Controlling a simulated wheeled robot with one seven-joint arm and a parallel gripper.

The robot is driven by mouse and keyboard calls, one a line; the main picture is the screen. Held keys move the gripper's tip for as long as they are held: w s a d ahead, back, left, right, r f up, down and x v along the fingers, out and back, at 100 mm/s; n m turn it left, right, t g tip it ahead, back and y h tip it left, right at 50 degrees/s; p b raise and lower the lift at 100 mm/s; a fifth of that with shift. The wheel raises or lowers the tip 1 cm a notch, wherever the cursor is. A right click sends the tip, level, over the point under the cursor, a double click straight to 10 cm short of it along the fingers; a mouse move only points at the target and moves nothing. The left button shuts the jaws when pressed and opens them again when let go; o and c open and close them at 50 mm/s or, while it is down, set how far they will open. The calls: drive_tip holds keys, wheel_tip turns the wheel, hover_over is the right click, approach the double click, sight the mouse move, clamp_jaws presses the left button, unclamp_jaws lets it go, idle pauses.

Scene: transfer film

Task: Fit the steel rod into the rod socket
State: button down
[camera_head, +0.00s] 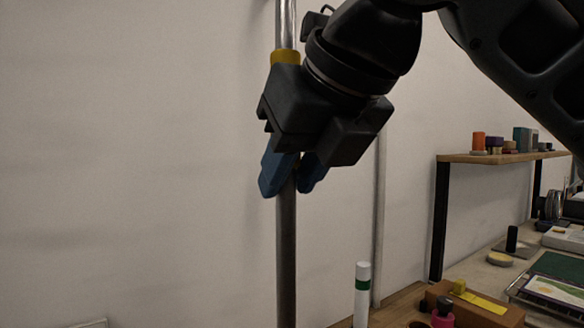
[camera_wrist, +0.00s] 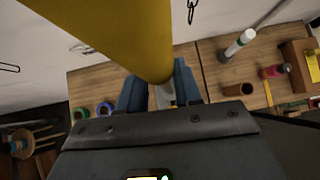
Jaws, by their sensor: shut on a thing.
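The steel rod (camera_head: 287,250) stands upright in the head view, shiny at the top and darker grey below, with a yellow band just above my gripper. Its top and lower end are outside that view. My gripper (camera_head: 291,175) has blue fingertips shut on the rod. In the wrist view the yellow part of the rod (camera_wrist: 120,35) fills the upper left, close to the camera, and runs down between the blue fingers (camera_wrist: 160,92). I cannot make out the rod socket for certain in either view.
A white tube with a green band (camera_head: 362,295) stands right of the rod. A brown cylinder (camera_wrist: 238,90) lies or stands on the wooden bench right of my gripper. Green and blue rings (camera_wrist: 93,111) are at left. A wooden shelf (camera_head: 490,157) with small items stands right.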

drive_tip(key=shift+f+b, duration=2.3)
drive_tip(key=shift+f, duration=1.8)
drive_tip(key=c, duration=0.7)
unclamp_jaws()
approach(290, 252)
drive_tip(key=shift+x, duration=0.85)
